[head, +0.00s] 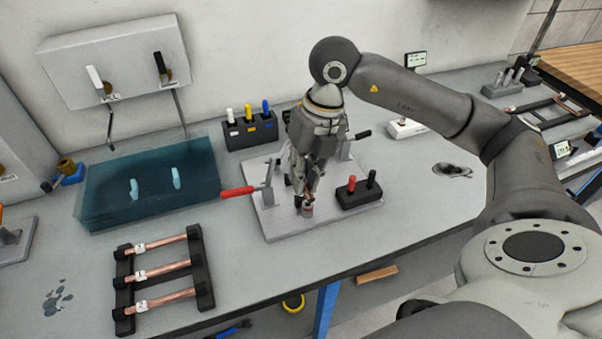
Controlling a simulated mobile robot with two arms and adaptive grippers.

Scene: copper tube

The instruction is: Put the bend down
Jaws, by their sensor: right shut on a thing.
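My right gripper (303,192) points down over the light grey fixture plate (285,228) in the middle of the bench. It is shut on the bend, a small coppery piece (309,198) that shows only in part at the fingertips; the fingers hide the rest. A short grey and reddish cylinder (307,210) is right below the fingertips. I cannot tell whether the bend touches it. My left gripper is out of view.
A red-handled clamp (240,191) and a black block with red and black pegs (358,191) flank the gripper. A rack of copper tubes (163,275) is at front left, a blue translucent box (150,190) behind it. Bench right of the plate is mostly clear.

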